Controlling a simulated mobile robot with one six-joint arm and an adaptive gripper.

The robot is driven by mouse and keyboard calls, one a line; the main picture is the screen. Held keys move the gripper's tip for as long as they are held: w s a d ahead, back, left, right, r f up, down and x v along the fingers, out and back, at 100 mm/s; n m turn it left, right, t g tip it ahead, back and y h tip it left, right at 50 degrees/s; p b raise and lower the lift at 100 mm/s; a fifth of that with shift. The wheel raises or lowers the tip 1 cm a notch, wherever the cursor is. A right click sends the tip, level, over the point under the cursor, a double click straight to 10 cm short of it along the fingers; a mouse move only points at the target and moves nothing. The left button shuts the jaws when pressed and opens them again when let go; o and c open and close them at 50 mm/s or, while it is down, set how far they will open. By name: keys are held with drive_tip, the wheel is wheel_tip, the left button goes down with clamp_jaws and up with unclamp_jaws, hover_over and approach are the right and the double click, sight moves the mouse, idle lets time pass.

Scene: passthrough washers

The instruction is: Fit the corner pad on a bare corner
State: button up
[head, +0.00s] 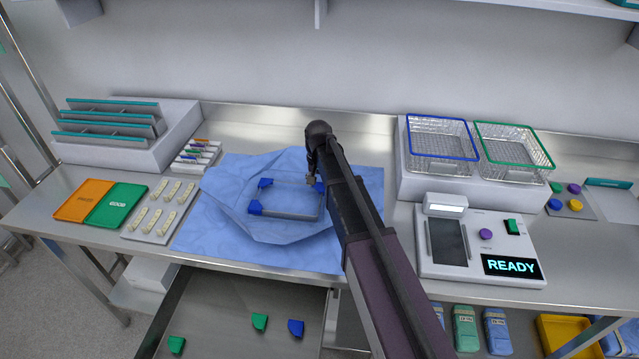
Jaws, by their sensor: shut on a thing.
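A grey rectangular frame (285,214) lies on a crumpled blue wrap (215,225) on the bench. Blue corner pads sit on its near left corner (255,208) and far left corner (265,183). Its near right corner looks bare. My gripper (314,181) is at the far right corner of the frame, pointing down, and is shut. A blue corner pad (319,187) shows at its fingertips, partly hidden by my arm. I cannot tell whether this pad touches the frame.
An open drawer (225,305) below the bench holds green pads (260,322) and a blue pad (295,327). Orange (84,200) and green (117,205) plates lie left. Wire baskets (440,138) and a device reading READY (480,245) stand right.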

drive_tip(key=shift+s+d+f, duration=0.15)
drive_tip(key=shift+s, duration=0.05)
drive_tip(key=o, duration=1)
drive_tip(key=shift+o, duration=0.2)
drive_tip(key=shift+w, duration=0.1)
drive_tip(key=shift+w, duration=0.1)
